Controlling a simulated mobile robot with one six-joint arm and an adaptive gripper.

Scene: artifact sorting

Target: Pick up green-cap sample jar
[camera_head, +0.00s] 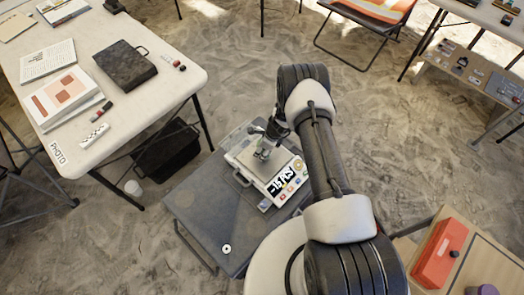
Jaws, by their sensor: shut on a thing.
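My gripper (264,152) is over the pan of a white weighing scale (250,180). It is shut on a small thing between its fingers. I take this to be the green-cap sample jar, but it is too small and too covered by the fingers to make out its cap or body. I cannot tell whether it touches the scale's pan or hangs just above it. The scale has a lit display and coloured buttons on its front.
The scale stands on a low grey table (200,205) with a small white disc (227,249) on it. A white table (105,50) with papers and a dark case (125,64) is at upper left. A red box (439,254) is at lower right. Sandy floor lies between.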

